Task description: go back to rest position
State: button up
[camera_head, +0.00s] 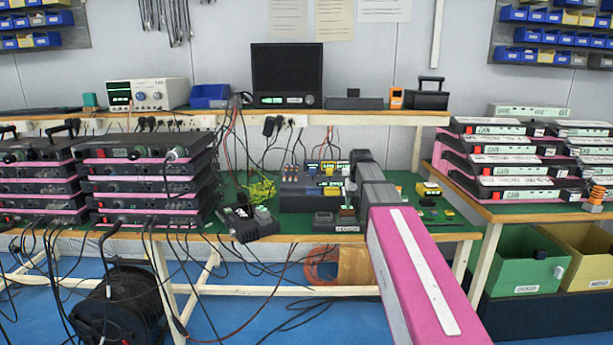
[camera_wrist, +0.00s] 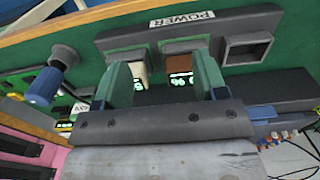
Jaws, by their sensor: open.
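My gripper (camera_wrist: 162,75) has two green fingers that stand apart in the wrist view. They are over a dark fixture (camera_wrist: 130,38) labelled POWER. Between and behind the fingers are a pale block and a brown block (camera_wrist: 185,62), with small lit green displays close by. I cannot tell whether the fingers touch either block. A square slot (camera_wrist: 247,48) at the fixture's right is empty. In the head view my pink arm reaches from the lower right to the bench, and a dark labelled fixture (camera_head: 338,222) sits near its end.
Stacked transceivers (camera_head: 145,187) fill the left bench, and more stand on the right table (camera_head: 505,212). A dark console (camera_head: 300,195) with cables is behind the fixture. A charger with a battery (camera_head: 248,222) lies left of it. Green and yellow bins (camera_head: 518,265) stand under the right table.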

jog(key=s+f, duration=2.2)
jog(key=f, duration=0.3)
jog(key=shift+s+f, duration=0.2)
jog(key=shift+s, duration=0.15)
